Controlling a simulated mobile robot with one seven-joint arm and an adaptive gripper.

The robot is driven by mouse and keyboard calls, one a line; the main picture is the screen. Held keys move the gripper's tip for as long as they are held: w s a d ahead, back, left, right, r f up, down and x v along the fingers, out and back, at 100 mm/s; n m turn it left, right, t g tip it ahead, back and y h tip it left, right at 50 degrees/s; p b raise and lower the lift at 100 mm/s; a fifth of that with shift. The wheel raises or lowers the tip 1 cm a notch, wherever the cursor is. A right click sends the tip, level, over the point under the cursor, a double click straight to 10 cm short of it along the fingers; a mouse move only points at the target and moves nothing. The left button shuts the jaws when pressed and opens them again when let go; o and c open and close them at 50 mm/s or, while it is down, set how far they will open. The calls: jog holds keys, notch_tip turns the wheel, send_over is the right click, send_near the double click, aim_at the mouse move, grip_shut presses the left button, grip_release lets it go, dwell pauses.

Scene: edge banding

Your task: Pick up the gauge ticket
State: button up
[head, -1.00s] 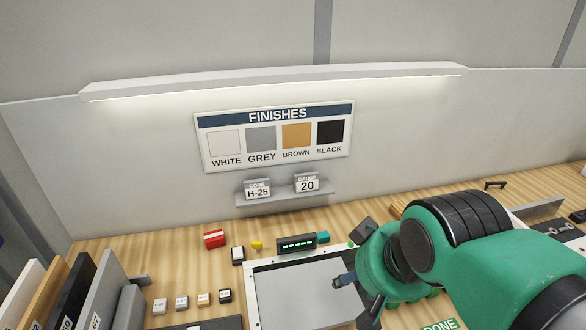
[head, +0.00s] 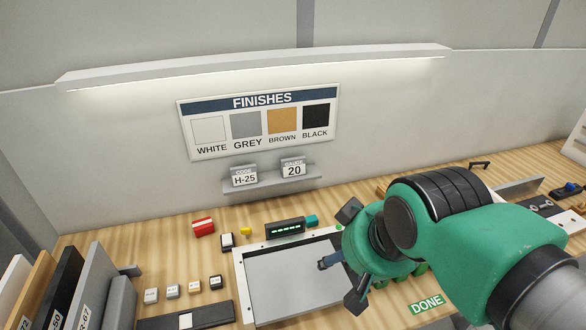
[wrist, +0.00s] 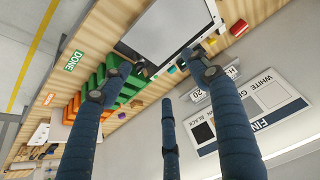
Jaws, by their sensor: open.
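The gauge ticket (head: 293,169) is a small white card marked 20 under a grey "GAUGE" label. It stands on the right part of a small grey wall shelf (head: 270,185), beside the code ticket (head: 244,178) marked H-25. My gripper (head: 338,259) is open and empty, below and to the right of the ticket in the head view, over the right side of the framed grey panel. It is clear of the shelf. In the wrist view its three dark fingers (wrist: 157,85) are spread, and the right one crosses in front of the shelf area and partly hides the tickets.
The finishes board (head: 262,121) hangs above the shelf under a lamp bar. On the bench below lie a red block (head: 203,227), a small green-lit display (head: 285,228), small labelled blocks and the framed panel (head: 290,280). Upright boards (head: 65,290) stand at the left.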

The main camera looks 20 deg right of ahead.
jog(key=w+r+n+p, duration=0.2)
jog(key=w+r, duration=0.2)
jog(key=w, duration=0.4)
jog(key=w+r+n+p, duration=0.2)
jog(key=w+r, duration=0.1)
jog(key=w, duration=0.4)
jog(key=n+g+p, duration=0.3)
jog(key=n+p, duration=0.6)
send_over(295, 159)
jog(key=s+a, duration=0.3)
jog(key=s, duration=0.9)
jog(key=s+x, duration=0.2)
jog(key=x, duration=0.6)
jog(key=w+d+f+n+p, duration=0.1)
jog(key=w+f, duration=0.3)
jog(key=w+f+n+p, duration=0.1)
jog(key=w+f+n, duration=0.1)
jog(key=w+f, duration=0.1)
jog(key=w+d+f+n+p, duration=0.1)
jog(key=w+f, duration=0.3)
jog(key=f, duration=0.2)
jog(key=shift+w+d+f+n+p, duration=0.1)
jog(key=shift+w+d+n+p, duration=0.2)
jog(key=shift+w+d+n, duration=0.1)
jog(key=shift+w+f, duration=0.25)
jog(key=shift+f, duration=0.3)
